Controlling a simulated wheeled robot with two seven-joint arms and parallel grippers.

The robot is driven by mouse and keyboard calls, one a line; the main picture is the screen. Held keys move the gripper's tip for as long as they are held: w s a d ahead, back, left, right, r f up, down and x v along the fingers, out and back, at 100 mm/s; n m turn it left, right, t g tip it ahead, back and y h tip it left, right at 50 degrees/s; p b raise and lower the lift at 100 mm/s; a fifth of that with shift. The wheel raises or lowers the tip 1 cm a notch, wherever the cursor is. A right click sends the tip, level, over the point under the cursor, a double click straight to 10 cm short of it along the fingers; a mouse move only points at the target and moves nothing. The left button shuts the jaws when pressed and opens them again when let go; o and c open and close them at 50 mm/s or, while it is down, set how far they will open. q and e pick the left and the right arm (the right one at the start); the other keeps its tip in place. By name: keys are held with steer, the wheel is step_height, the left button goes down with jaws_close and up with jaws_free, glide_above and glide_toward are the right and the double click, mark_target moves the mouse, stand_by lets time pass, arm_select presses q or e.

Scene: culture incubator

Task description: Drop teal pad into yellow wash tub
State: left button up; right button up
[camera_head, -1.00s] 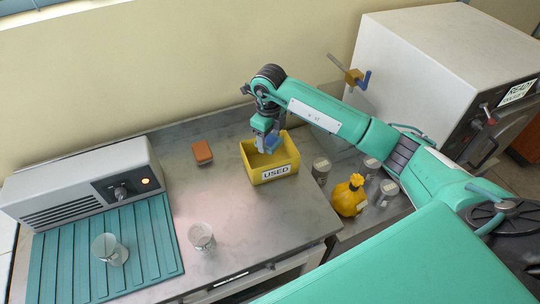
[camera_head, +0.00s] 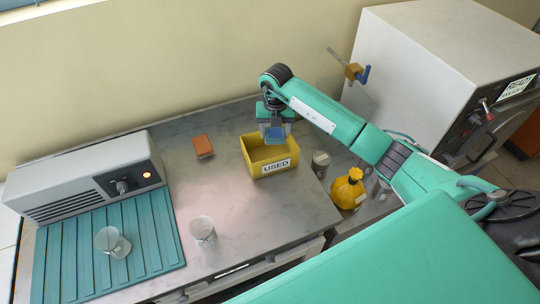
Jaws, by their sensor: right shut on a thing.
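The yellow wash tub (camera_head: 273,168), labelled "USED", stands on the grey bench, with its open top facing up. My right gripper (camera_head: 274,138) is above the back part of the tub, pointing down. It is shut on a small blue-teal pad (camera_head: 275,133), which is partly hidden by the fingers. The pad appears to be over the tub's opening, near its back rim; its exact height is hard to tell. My left gripper is not in view.
An orange block (camera_head: 203,146) lies left of the tub. A grey device (camera_head: 85,180), a teal ribbed mat (camera_head: 155,235) and glass beakers (camera_head: 203,232) are farther left. A yellow bottle (camera_head: 347,190) and jars (camera_head: 320,165) stand right, by a large white incubator (camera_head: 430,70).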

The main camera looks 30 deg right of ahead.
steer(key=shift+f+b, duration=0.65)
steer(key=shift+f, duration=0.85)
steer(key=o, duration=0.9)
steer(key=shift+o, duration=0.2)
steer(key=shift+r, duration=0.1)
step_height(320, 180, up, 14)
steer(key=b, duration=0.3)
steer(key=shift+f, duration=0.2)
